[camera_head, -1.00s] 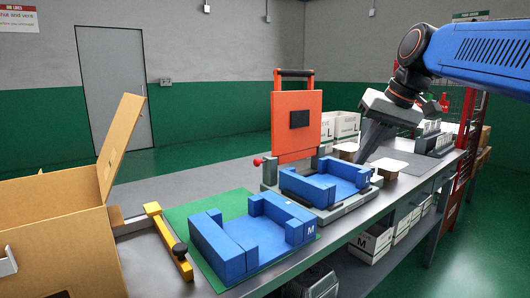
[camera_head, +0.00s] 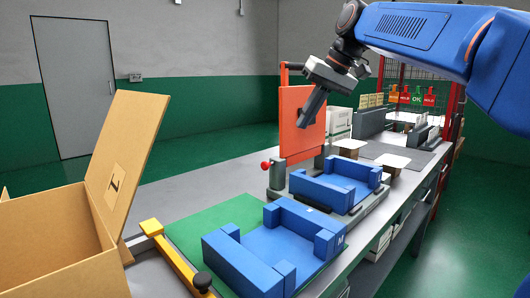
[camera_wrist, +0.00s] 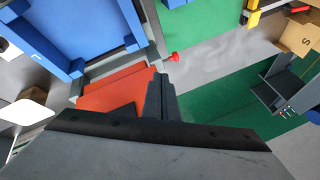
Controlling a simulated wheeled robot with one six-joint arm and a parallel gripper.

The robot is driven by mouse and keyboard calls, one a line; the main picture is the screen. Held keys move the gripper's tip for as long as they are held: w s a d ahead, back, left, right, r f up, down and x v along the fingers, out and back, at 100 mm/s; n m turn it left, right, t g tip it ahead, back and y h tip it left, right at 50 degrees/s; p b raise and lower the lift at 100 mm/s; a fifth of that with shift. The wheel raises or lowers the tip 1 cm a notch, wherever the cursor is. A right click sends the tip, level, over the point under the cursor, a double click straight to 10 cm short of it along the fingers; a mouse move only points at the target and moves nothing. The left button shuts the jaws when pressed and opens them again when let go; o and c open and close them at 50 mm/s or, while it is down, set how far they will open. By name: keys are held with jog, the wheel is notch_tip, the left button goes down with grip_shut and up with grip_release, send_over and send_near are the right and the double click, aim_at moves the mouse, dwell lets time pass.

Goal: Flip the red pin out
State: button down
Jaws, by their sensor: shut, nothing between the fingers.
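The red pin (camera_head: 266,166) is a small red knob on a short stem, sticking out to the left at the hinge end of the grey press base (camera_head: 277,180). The orange lid (camera_head: 292,150) of the press stands upright behind a blue tray (camera_head: 335,190). In the wrist view the red pin (camera_wrist: 174,56) shows just beyond the tips of my gripper (camera_wrist: 160,82). In the head view my gripper (camera_head: 303,120) points down in front of the orange lid, up and right of the pin, apart from it. Its fingers are shut and empty.
A second blue tray (camera_head: 275,245) sits on a green mat (camera_head: 190,228) at the front. A yellow bar clamp (camera_head: 175,255) and an open cardboard box (camera_head: 60,240) stand at left. White cards on small boxes lie beyond the press. The grey bench left of the pin is clear.

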jog(key=shift+a, duration=0.1)
send_near(270, 164)
jog(key=w+f, duration=0.1)
jog(key=w+d+f, duration=0.1)
jog(key=f, duration=0.1)
jog(key=a, duration=0.1)
jog(key=f, duration=0.1)
jog(key=a, duration=0.1)
jog(key=shift+s+a+f, duration=0.4)
jog(key=shift+a+f, duration=0.2)
jog(key=shift+a, duration=0.15)
jog(key=shift+s+a, duration=1.25)
